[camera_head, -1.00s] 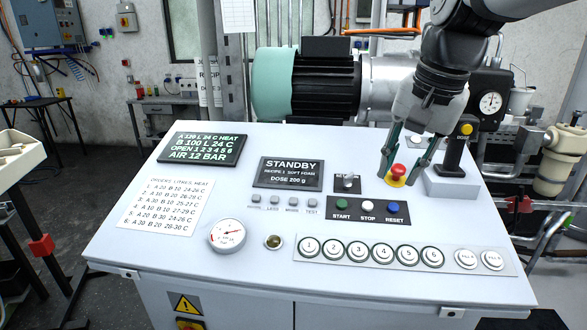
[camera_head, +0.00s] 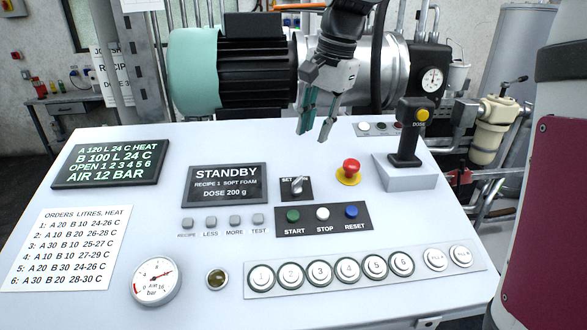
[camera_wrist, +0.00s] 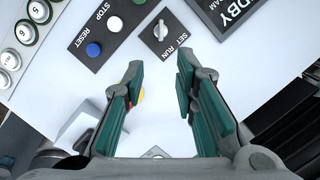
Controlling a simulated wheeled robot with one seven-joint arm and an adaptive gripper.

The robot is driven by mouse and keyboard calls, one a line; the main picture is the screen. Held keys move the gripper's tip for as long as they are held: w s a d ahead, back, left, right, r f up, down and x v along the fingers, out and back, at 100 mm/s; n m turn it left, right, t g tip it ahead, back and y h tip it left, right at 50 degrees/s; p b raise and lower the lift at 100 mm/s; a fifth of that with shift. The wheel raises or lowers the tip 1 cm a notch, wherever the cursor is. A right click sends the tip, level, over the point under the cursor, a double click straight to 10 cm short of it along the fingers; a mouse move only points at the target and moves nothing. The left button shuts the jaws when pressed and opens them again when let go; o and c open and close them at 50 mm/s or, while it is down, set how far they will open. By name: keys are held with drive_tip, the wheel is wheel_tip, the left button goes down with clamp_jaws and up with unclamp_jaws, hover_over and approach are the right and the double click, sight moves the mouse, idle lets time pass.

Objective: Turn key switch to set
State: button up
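The key switch (camera_head: 297,187) is a small silver knob on a black plate marked SET, near the middle of the sloped white panel (camera_head: 225,140). In the wrist view the key switch (camera_wrist: 161,30) lies just beyond my fingertips, with SET and RUN lettered beside it. My gripper (camera_head: 312,137) hangs above the panel, behind the switch in the head view. Its green-padded fingers (camera_wrist: 160,75) are apart with nothing between them, and they do not touch the switch. The display (camera_head: 228,184) reads STANDBY.
A red emergency stop (camera_head: 350,168) stands right of the switch. A DOSE post (camera_head: 408,135) rises farther right. START, STOP and RESET buttons (camera_head: 322,214) sit just in front. A large motor (camera_head: 258,75) stands behind the panel.

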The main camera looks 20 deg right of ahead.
sight(302, 177)
drive_tip(key=x, duration=1.3)
drive_tip(key=shift+w+f+p, duration=0.1)
drive_tip(key=shift+f+p, duration=0.25)
drive_tip(key=shift+p, duration=0.05)
clamp_jaws()
